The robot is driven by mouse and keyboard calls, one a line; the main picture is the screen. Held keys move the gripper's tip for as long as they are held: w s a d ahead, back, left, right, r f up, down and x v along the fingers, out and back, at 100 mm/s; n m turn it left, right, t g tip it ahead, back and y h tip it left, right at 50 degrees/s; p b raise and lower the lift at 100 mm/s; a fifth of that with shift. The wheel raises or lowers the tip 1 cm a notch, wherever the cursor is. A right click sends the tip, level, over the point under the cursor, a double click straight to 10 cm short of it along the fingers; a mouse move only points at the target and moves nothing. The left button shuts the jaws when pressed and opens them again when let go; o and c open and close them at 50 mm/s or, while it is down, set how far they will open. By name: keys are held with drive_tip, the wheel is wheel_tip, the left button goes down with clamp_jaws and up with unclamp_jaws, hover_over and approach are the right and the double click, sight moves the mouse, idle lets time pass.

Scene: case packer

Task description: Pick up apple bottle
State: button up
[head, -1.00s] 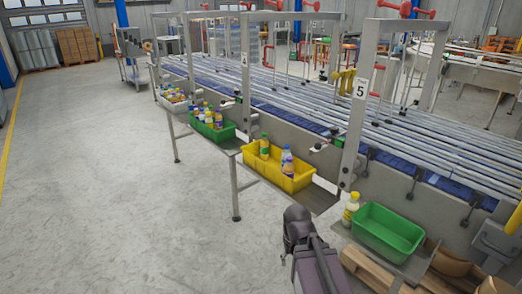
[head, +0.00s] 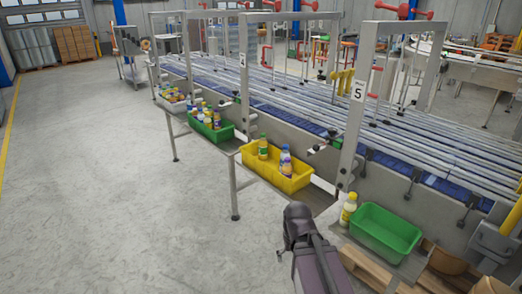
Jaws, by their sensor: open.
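A green bottle (head: 263,149) and a bottle with a blue and purple label (head: 285,160) stand in the yellow bin (head: 262,175). Labels are too small to tell which bottle is apple. Part of my dark arm shows at the bottom middle, in front of the shelf and apart from the bottles. My gripper's fingers are not visible.
The near green bin (head: 388,230) looks empty. Another green bin (head: 218,133) with several bottles and a white bin (head: 175,106) stand farther along the conveyor. A post marked 5 (head: 358,95) rises behind the yellow bottle. The floor (head: 110,190) at left is clear.

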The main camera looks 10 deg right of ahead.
idle(0.3)
drive_tip(key=shift+f+b, duration=0.9)
